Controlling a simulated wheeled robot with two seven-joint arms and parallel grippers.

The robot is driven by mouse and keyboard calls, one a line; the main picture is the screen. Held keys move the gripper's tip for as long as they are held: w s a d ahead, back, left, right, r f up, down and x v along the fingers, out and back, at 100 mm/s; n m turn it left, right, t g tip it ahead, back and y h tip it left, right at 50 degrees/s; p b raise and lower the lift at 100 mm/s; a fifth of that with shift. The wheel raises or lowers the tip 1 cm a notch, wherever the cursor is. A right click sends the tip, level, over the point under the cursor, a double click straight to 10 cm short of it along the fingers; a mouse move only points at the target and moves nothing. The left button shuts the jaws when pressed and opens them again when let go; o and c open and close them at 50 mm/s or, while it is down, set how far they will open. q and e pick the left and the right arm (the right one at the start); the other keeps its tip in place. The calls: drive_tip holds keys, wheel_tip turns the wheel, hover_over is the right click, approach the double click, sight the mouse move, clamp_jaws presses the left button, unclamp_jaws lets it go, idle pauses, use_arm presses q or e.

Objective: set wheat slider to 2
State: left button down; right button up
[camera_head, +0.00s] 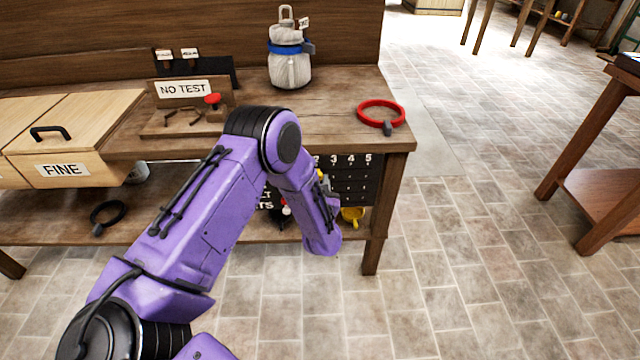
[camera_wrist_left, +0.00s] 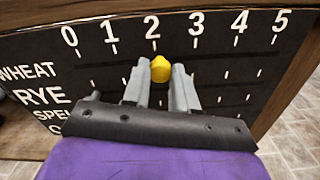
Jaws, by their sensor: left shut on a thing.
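The slider panel (camera_wrist_left: 262,62) is a black board with white numbers 0 to 5 along the top and row names WHEAT, RYE and more at left. The yellow wheat knob (camera_wrist_left: 160,66) sits in the WHEAT row, roughly below the 2. My left gripper (camera_wrist_left: 162,73) is shut on this knob, one grey finger on each side. The lower rows are partly covered by the gripper in the wrist view. My right gripper is not in view.
A FINE box (camera_head: 100,170) stands left. A yellow item (camera_head: 353,215) is below the panel.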

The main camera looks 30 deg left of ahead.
use_arm(q)
drive_tip(key=shift+s+a, duration=0.2)
drive_tip(key=shift+a, duration=0.05)
drive_tip(key=c, duration=0.9)
unclamp_jaws()
drive_tip(key=shift+d, duration=0.15)
drive_tip(key=v, duration=1)
drive_tip(key=shift+s+d+b, duration=0.1)
drive_tip(key=shift+s+b, duration=0.05)
drive_tip(key=shift+b, duration=0.25)
